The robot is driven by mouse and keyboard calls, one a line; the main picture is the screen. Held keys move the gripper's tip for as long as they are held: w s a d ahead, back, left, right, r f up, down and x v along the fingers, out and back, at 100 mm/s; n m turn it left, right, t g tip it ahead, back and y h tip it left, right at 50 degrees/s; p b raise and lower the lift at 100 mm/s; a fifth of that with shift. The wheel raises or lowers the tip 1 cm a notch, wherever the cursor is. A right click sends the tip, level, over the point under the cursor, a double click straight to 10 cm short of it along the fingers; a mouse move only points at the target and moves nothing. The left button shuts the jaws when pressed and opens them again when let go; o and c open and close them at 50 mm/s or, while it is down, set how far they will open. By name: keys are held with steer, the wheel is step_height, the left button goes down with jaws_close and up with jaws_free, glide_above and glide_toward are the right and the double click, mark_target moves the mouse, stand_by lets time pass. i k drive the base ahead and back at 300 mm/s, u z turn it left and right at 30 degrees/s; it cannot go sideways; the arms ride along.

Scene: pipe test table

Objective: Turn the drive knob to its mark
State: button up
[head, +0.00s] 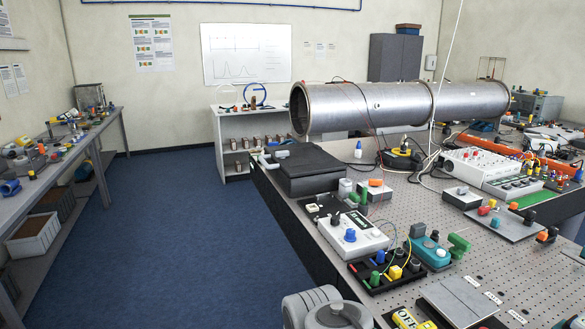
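I cannot tell for sure which knob is the drive knob, and no mark can be made out at this size. A larger white instrument (480,168) with several small controls stands farther back on the right. My gripper is not in view; only a grey-white part of my own arm shows at the bottom edge.
The perforated table (490,240) is crowded. A long metal pipe (390,105) spans its far side, with hanging cables. A black case (306,170) lies at the left edge. A black tray (376,286) holds colored parts. Blue floor (190,230) is clear on the left, beside a side bench (65,150).

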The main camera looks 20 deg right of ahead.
mark_target(375, 183)
steer(key=u, duration=0.35)
steer(key=i, duration=1.9)
steer(key=z, duration=0.15)
